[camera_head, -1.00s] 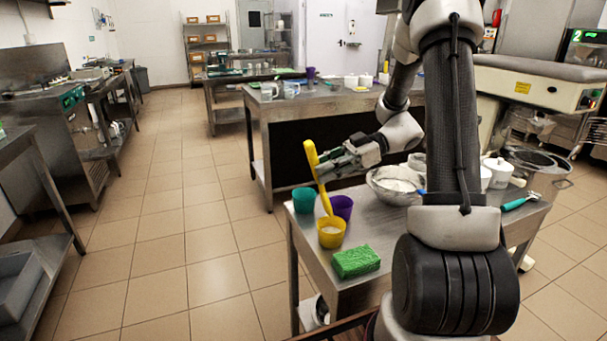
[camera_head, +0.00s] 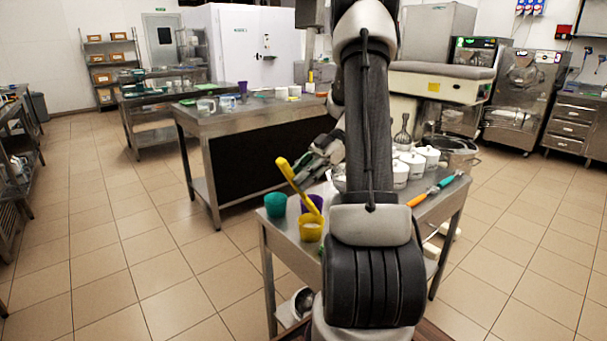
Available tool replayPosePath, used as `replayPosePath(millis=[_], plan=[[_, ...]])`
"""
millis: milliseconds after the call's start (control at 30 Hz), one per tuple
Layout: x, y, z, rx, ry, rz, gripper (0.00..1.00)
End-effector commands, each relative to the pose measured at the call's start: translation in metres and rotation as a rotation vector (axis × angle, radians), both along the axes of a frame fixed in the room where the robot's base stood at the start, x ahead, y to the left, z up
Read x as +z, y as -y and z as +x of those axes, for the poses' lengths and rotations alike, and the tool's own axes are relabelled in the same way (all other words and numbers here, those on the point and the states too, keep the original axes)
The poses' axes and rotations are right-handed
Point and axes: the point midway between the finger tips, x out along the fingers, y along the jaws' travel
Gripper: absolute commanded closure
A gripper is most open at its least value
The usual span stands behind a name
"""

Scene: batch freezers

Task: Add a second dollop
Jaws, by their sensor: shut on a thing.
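My gripper (camera_head: 299,174) is shut on a yellow long-handled tool (camera_head: 288,172), which it holds tilted, upper end to the left. The tool's lower end reaches down by the rim of a yellow cup (camera_head: 311,232). I cannot tell whether it is inside the cup or just behind it. Pale content shows in the yellow cup. A teal cup (camera_head: 275,205) stands to its left and a purple cup (camera_head: 317,202) behind it, partly covered by the tool. Only a sliver of a bowl (camera_head: 338,180) shows; my arm hides the rest.
The steel table (camera_head: 283,240) carries white lidded pots (camera_head: 410,165), an orange-handled tool (camera_head: 418,200) and a teal-handled tool (camera_head: 447,181) on its right. A whisk (camera_head: 402,133) stands behind. A longer steel counter (camera_head: 215,122) is beyond. The floor at left is clear.

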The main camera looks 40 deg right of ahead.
Motion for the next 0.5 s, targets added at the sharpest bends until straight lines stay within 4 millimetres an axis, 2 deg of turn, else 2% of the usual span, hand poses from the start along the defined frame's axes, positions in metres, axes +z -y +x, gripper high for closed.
replayPosePath(millis=[133,500], plan=[[-0.004,-0.022,0.000,0.005,0.003,-0.167,1.00],[-0.037,-0.060,0.000,0.009,0.001,-0.579,1.00]])
